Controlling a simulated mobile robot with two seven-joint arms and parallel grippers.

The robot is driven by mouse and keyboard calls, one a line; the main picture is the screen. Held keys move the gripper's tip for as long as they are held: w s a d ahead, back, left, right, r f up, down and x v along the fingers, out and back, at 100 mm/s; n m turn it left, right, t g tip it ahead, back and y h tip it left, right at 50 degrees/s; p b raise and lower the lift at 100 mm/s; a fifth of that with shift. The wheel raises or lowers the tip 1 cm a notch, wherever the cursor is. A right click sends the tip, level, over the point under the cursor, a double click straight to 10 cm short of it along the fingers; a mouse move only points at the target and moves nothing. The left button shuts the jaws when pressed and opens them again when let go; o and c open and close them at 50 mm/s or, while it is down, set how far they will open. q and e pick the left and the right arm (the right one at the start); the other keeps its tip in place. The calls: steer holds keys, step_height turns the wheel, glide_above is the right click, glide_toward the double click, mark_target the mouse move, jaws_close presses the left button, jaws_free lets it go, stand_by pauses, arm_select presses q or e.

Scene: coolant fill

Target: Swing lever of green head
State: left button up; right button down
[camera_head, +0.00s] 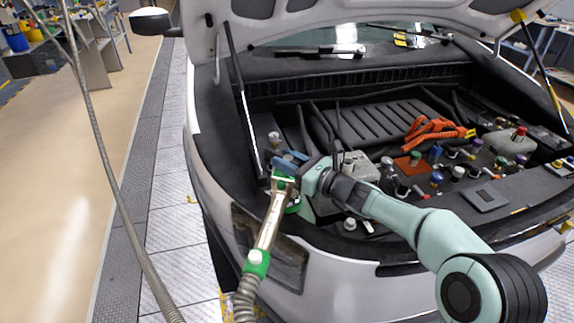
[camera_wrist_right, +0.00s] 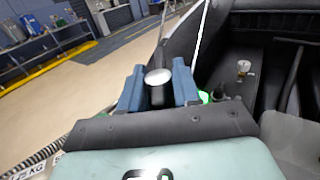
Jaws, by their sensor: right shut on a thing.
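The green head (camera_head: 292,206) is at the front left corner of the open engine bay, partly hidden behind my right gripper and the metal pipe. A silver pipe (camera_head: 268,220) with green collars slopes down from it to a ribbed hose. My right gripper (camera_head: 284,162) is at the top of the head, with its blue fingers shut. In the right wrist view the fingers (camera_wrist_right: 158,88) close on a dark piece with a pale rounded end (camera_wrist_right: 158,76), which looks like the lever. A bit of green (camera_wrist_right: 204,97) shows beside the right finger. My left gripper is not in view.
The car's raised hood (camera_head: 290,30) is overhead, with a prop rod (camera_head: 243,110) close behind my gripper. Orange cables (camera_head: 432,132) and several coloured caps fill the bay to the right. A long grey hose (camera_head: 95,145) hangs at the left.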

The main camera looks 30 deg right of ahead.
steer(key=c, duration=0.9)
jaws_free()
steer(key=shift+s+d, duration=0.1)
steer(key=shift+s, duration=0.05)
steer(key=v, duration=1.3)
steer(key=shift+s, duration=0.1)
